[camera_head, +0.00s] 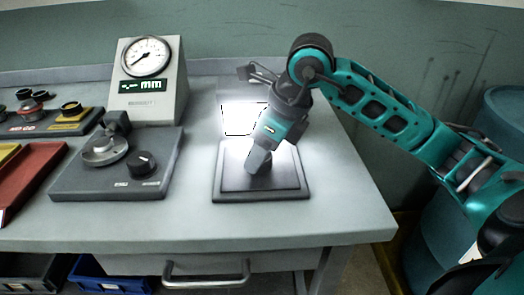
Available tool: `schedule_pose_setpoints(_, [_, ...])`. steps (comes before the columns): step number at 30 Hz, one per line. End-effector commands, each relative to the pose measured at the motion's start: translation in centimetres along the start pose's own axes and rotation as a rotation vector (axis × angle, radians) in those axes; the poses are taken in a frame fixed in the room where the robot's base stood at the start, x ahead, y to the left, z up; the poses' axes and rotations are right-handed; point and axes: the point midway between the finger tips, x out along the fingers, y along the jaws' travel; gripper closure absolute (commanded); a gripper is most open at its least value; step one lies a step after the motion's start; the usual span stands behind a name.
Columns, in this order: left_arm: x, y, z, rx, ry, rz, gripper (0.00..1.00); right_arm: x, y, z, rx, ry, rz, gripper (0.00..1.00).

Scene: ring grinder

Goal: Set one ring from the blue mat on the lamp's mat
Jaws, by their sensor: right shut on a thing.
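The lamp's mat (232,184) is a dark square plate with a raised rim, near the right end of the bench. The lamp (238,119) glows white at its back edge. My right gripper (257,162) reaches down over the middle of this mat, fingers low and close to its surface. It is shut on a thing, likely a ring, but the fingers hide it. I cannot tell whether the held thing touches the mat. No blue mat can be made out in this view. My left gripper is not in view.
A dial gauge (147,57) stands at the back. A grey fixture with a black knob (142,164) lies left of the lamp's mat. A NO GO board (48,123) carries several ring-like parts; a red tray (32,172) lies in front. Bench is clear in front of the mat.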

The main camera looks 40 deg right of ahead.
Motion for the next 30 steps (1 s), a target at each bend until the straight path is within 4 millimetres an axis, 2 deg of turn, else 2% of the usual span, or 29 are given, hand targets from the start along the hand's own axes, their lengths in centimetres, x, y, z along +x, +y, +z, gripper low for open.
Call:
schedule_pose_setpoints(8, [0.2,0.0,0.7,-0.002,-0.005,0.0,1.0,0.3,0.0,-0.1,0.0,-0.001,-0.001,0.8])
schedule_pose_setpoints(9, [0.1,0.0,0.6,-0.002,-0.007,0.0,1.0,0.2,0.0,-0.1,0.0,-0.001,-0.001,0.42])
schedule_pose_setpoints(16, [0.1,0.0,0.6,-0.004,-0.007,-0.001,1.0,0.2,0.0,-0.1,0.0,0.0,0.0,0.2])
schedule_pose_setpoints(25, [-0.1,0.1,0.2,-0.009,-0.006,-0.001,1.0,-0.1,0.0,0.1,0.0,0.0,0.0,0.2])
schedule_pose_setpoints(30, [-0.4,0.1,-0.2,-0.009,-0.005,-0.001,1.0,-2.5,-0.1,0.2,0.0,-0.004,-0.004,0.2])
